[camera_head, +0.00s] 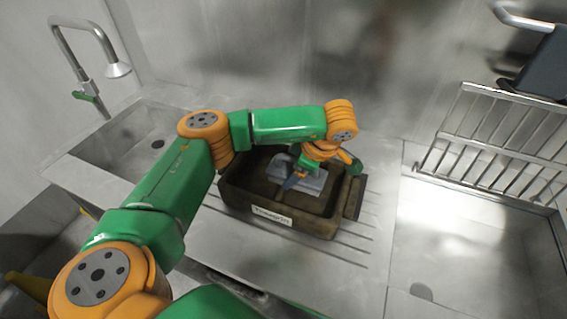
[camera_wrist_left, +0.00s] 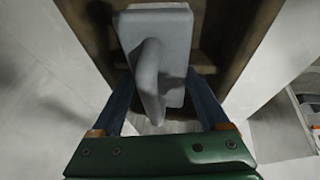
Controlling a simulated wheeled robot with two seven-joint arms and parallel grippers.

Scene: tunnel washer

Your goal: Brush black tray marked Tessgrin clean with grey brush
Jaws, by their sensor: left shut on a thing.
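The black tray marked Tessgrin (camera_head: 236,203) sits on the ridged drainboard in the middle of the head view, its white label facing me. Its inside looks brownish and dirty. The grey brush (camera_head: 304,183) is inside the tray, flat side down as far as I can tell. My left gripper (camera_head: 294,178) reaches down into the tray from above and is shut on the brush's handle. The left wrist view shows the grey brush (camera_wrist_left: 172,28) with its looped handle between the two blue fingers. The bristles are hidden. My right gripper is not in view.
A sink basin with a tap (camera_head: 117,69) lies to the left. A wire rack (camera_head: 500,140) stands at the right above a pale flat basin or counter (camera_head: 470,240). A dark object (camera_head: 545,65) hangs at the upper right. The steel wall is close behind the tray.

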